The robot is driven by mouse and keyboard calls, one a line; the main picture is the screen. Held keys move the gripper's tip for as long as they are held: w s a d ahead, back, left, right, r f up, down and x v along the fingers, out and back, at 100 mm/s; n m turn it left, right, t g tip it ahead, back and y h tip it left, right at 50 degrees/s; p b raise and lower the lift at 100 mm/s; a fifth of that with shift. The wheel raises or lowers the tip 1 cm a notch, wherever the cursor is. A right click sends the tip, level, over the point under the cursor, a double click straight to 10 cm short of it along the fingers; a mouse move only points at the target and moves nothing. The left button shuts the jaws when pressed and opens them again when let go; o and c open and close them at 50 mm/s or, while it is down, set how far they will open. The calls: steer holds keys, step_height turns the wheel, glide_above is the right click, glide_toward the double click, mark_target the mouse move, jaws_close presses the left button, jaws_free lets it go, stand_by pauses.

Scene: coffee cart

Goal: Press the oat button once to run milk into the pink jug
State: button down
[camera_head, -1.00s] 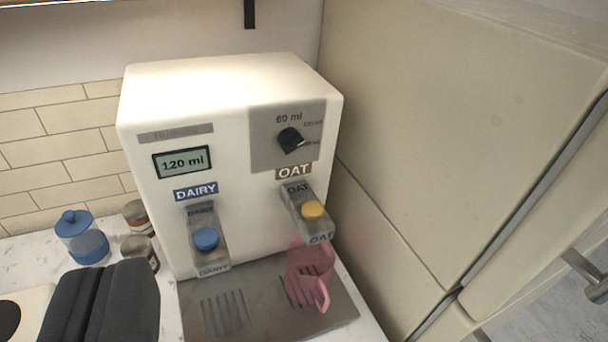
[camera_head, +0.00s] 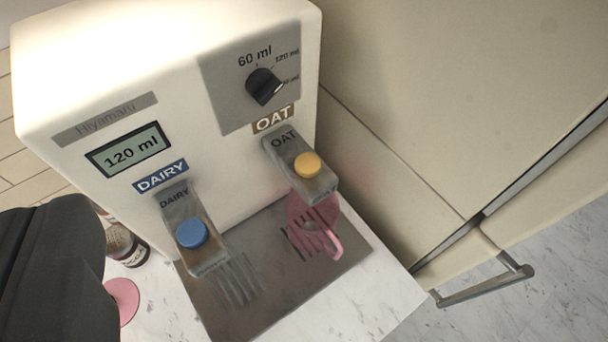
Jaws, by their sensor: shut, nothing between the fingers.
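The white milk machine (camera_head: 190,60) fills the upper left. Its oat spout carries a round yellow button (camera_head: 307,165) under the OAT label (camera_head: 273,119). The see-through pink jug (camera_head: 325,238) stands on the drip tray (camera_head: 225,319) below the oat spout, partly hidden by it; its handle points toward me. The display (camera_head: 129,150) reads 120 ml. The black dial (camera_head: 264,86) sits on a grey panel marked 60 ml and 120 ml. My gripper (camera_head: 60,270) shows as a dark shape at the lower left, apart from the oat button; its fingers look closed and empty.
The blue dairy button (camera_head: 191,233) is on the left spout, between my gripper and the oat side. A jar (camera_head: 126,247) and a pink disc (camera_head: 122,300) are beside the tray. A cream cabinet (camera_head: 430,110) with a bar handle (camera_head: 487,287) stands close on the right.

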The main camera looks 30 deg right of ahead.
steer(key=w+d+f+m+g+h+p, duration=0.25)
steer(key=w+d+f+m+p, duration=0.2)
steer(key=w+d+p, duration=0.4)
steer(key=m+g+p, duration=0.3)
steer(key=m+p, duration=0.3)
steer(key=p, duration=0.3)
glide_above(309, 170)
step_height(309, 170, down, 8)
steer(key=shift+f, duration=0.2)
steer(key=shift+f, duration=0.1)
step_height(309, 170, down, 7)
steer(key=b, duration=0.4)
steer(key=shift+f+b, duration=0.45)
steer(key=shift+f, duration=0.3)
steer(key=shift+f, duration=0.15)
steer(key=shift+f, duration=0.2)
